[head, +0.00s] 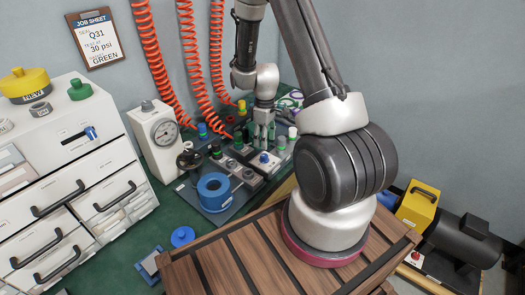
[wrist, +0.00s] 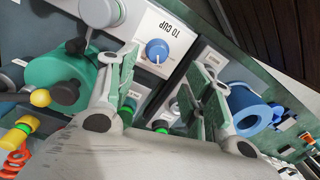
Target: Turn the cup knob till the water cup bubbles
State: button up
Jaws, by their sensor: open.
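The small blue knob (wrist: 157,51) sits on a plate marked "TO CUP" in the wrist view. In the head view a blue knob (head: 264,158) shows on the panel just below my gripper (head: 264,138). My gripper (wrist: 164,72) is open, its two green-padded fingers apart. The knob shows beyond and between them, and I see no contact. A blue hollow cylinder (head: 213,188) stands on the panel, left of and nearer than my gripper; it also shows right of the fingers in the wrist view (wrist: 246,108). I cannot make out water or bubbles.
A dial gauge box (head: 160,138) stands behind the blue cylinder. Orange coiled hoses (head: 196,75) hang behind the panel. White drawers (head: 75,175) fill the left. Several knobs and fittings crowd around my gripper.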

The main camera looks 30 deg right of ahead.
aim_at(264, 155)
jog(key=shift+w+f+n, duration=0.15)
jog(key=shift+n, duration=0.15)
jog(key=shift+f, duration=0.2)
notch_tip(264, 155, down, 7)
jog(key=shift+a+f, duration=0.1)
jog(key=c, duration=1)
